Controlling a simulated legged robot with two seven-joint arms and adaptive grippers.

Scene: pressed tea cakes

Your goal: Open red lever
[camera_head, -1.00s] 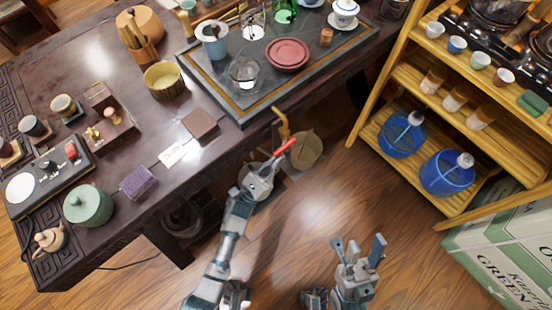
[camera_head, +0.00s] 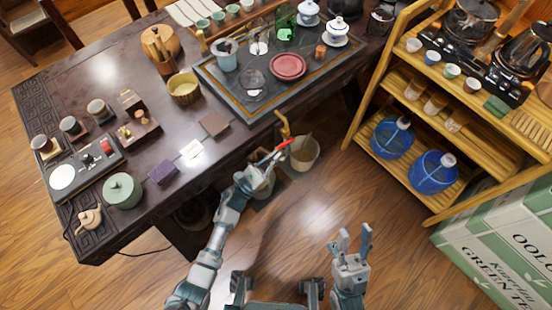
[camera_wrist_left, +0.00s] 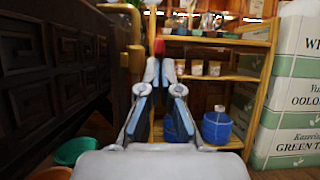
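The red lever (camera_head: 284,145) is a thin red bar beside the ochre tap pipe (camera_head: 283,124) at the table's front edge. In the left wrist view the lever's red end (camera_wrist_left: 159,46) shows just beyond my fingertips, right of the ochre pipe (camera_wrist_left: 135,60). My left gripper (camera_head: 264,164) is at the lever's near end; its fingers (camera_wrist_left: 160,74) converge with a narrow gap at the tips. I cannot tell whether they touch the lever. My right gripper (camera_head: 354,234) is open and empty above the floor, lower right of the lever.
A pale bucket (camera_head: 304,154) stands on the floor below the lever. The dark table (camera_head: 130,82) carries tea ware and a tray (camera_head: 215,82). A wooden shelf (camera_head: 408,105) with blue jugs (camera_head: 434,172) stands right, beside green-and-white boxes (camera_head: 500,245). The middle floor is clear.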

